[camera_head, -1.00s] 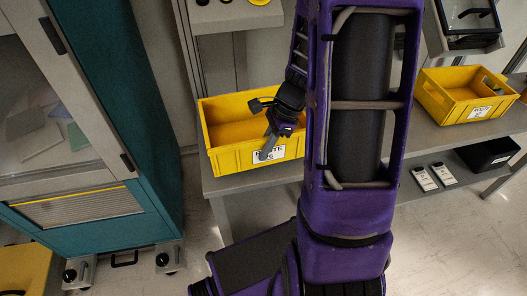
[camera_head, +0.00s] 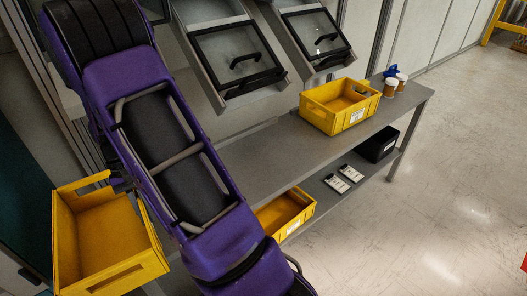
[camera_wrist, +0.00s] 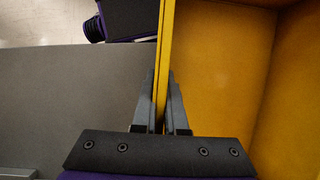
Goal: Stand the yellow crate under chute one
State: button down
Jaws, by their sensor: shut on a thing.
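A yellow crate (camera_head: 120,276) is at the lower left in the head view, close to my arm and apparently raised. My gripper (camera_wrist: 161,108) is shut on one wall of it in the wrist view, a finger on each side of the yellow edge. In the head view the gripper is mostly hidden behind my arm. Two chutes with dark-framed clear doors and handles hang over the bench, a left chute (camera_head: 238,58) and a right chute (camera_head: 316,40). I cannot read any number on them.
Another yellow crate (camera_head: 296,222), a black bin (camera_head: 378,146) and two labelled items (camera_head: 343,178) are on the lower shelf.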

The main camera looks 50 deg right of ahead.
aim_at(265, 150)
jog(key=k+l, duration=0.15)
jog(key=l, duration=0.2)
jog(key=k+l, duration=0.15)
jog(key=l, duration=0.2)
jog(key=k+l+u, duration=0.1)
jog(key=l, duration=0.3)
jog(key=k+l, duration=0.2)
jog(key=l, duration=0.15)
